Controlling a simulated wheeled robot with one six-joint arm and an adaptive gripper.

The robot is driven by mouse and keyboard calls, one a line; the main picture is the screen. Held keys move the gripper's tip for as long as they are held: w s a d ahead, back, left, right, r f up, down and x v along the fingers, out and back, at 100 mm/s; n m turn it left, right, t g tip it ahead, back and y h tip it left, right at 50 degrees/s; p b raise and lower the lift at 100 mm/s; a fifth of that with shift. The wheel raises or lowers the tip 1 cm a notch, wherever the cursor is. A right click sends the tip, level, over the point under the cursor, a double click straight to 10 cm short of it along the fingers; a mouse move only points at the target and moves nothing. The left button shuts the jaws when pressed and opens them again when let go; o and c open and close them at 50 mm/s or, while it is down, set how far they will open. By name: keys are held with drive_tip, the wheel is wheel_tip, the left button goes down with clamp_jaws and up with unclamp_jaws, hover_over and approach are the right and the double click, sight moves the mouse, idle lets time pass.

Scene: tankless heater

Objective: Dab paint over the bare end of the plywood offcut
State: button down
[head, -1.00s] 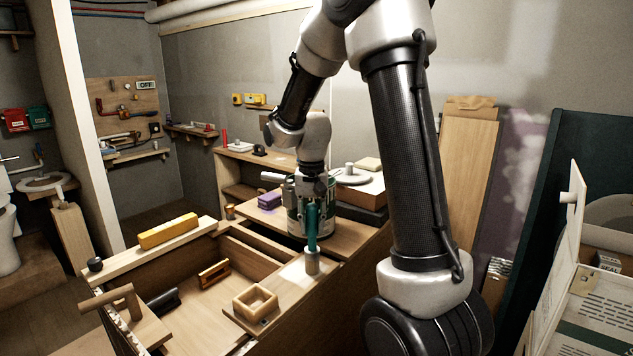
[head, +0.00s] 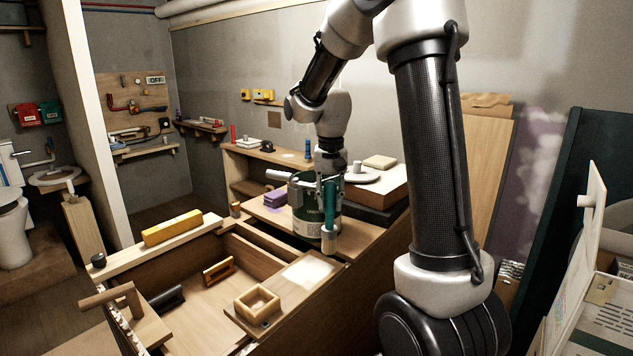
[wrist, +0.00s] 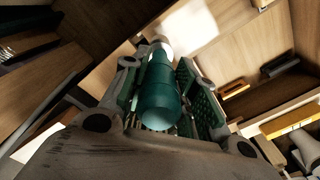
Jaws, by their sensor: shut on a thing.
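My gripper (head: 331,186) is shut on the green handle of a paintbrush (head: 330,205), which hangs bristles down. In the wrist view the brush (wrist: 162,90) lies between the fingers. The plywood offcut (head: 272,292) lies flat on the bench frame, with a pale bare patch (head: 308,270) at its far right end. The patch also shows in the wrist view (wrist: 197,25). The bristle tip is just past the patch's far right edge; whether it touches anything I cannot tell. A green paint can (head: 303,212) stands right behind the brush, partly hidden by it and the gripper.
A small open wooden box (head: 257,303) sits on the offcut's near end. A yellow level (head: 173,229) lies on the left rail. A purple block (head: 276,197) is left of the can. A white round item (head: 360,176) stands on a box behind my gripper.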

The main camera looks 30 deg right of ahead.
sight(330, 182)
drive_tip(key=shift+r, duration=1.9)
drive_tip(key=shift+w, duration=0.15)
